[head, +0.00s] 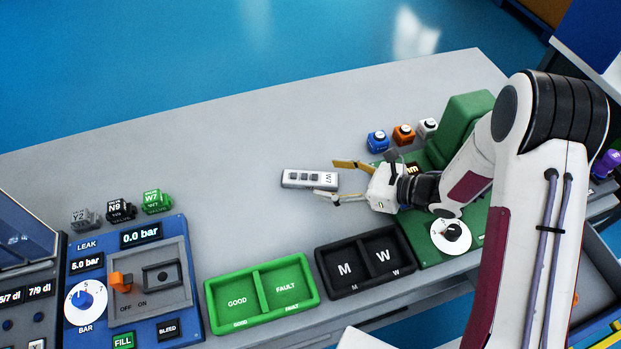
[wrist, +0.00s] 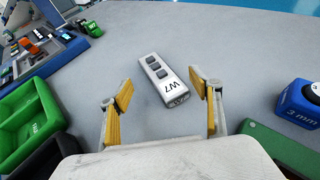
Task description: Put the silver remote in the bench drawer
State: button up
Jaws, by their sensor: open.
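The silver remote (head: 309,179) lies flat on the grey bench top, with dark buttons and a W7 label. In the wrist view the remote (wrist: 163,80) lies ahead of and between the fingers of my gripper (wrist: 164,108). In the head view my gripper (head: 335,179) is open, low over the bench, with its fingertips at the right end of the remote. I cannot tell whether a finger touches it. An open drawer (head: 597,270) shows at the lower right, partly behind my arm; I take it to be the bench drawer.
A green GOOD/FAULT tray (head: 262,290) and a black M/W tray (head: 366,262) sit at the front edge. Blue (head: 377,141), orange and white blocks stand beyond my gripper. A blue leak panel (head: 130,285) is at left. The bench behind the remote is clear.

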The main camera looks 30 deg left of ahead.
aim_at(310, 177)
jog(key=shift+f, duration=0.35)
jog(key=shift+a, duration=0.15)
jog(key=shift+x, duration=2.4)
jog(key=c, duration=1.7)
jog(key=shift+r, duration=0.1)
notch_tip(310, 177, up, 10)
